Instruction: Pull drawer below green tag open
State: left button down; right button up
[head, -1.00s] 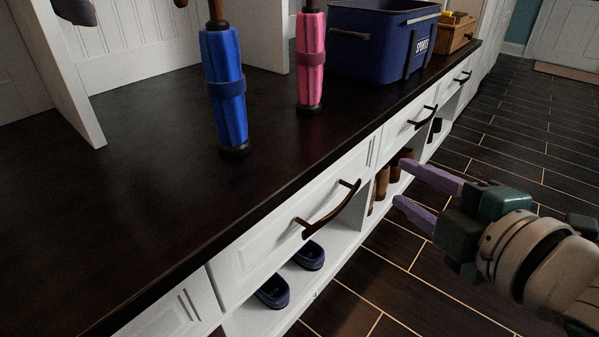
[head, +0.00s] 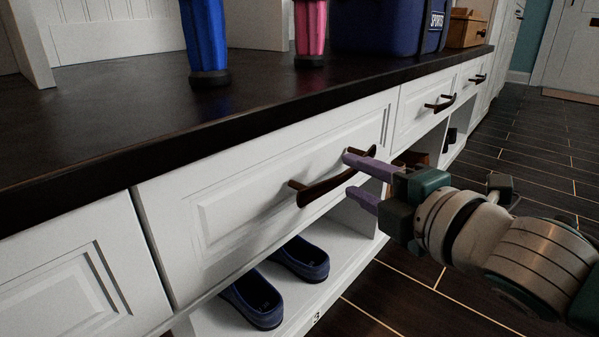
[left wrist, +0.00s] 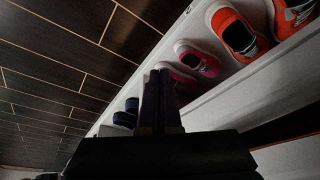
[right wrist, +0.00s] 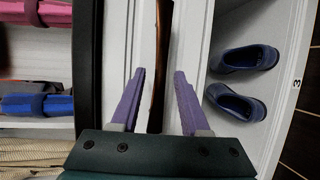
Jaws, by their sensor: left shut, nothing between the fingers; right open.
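A white drawer (head: 230,205) with a dark curved handle (head: 325,186) fills the middle of the head view, below the dark countertop. It appears closed. My right gripper (head: 352,178) is open at the right end of this handle. In the right wrist view, the handle (right wrist: 160,60) runs between the two purple fingers of the right gripper (right wrist: 158,90), which are apart from each other. My left gripper (left wrist: 158,85) shows only in the left wrist view, shut and empty near a low shelf of shoes. No green tag is visible in these frames.
Blue slippers (head: 275,285) sit on the open shelf under the drawer. More drawers with dark handles (head: 440,103) continue to the right. A blue umbrella (head: 205,40), a pink umbrella (head: 310,32) and a blue bin (head: 385,28) stand on the countertop (head: 120,125). Dark floor lies clear at right.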

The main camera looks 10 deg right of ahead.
aim_at(348, 175)
jog(key=b+x, duration=0.1)
jog(key=x, duration=0.2)
jog(key=shift+w+f+b, duration=0.15)
jog(key=shift+w+b, duration=0.15)
jog(key=shift+b, duration=0.1)
pick_arm(q)
notch_tip(348, 175, down, 3)
jog(key=shift+r, duration=0.15)
pick_arm(e)
jog(key=shift+a, duration=0.1)
jog(key=shift+c, duration=0.3)
grip_shut()
dwell(0.4)
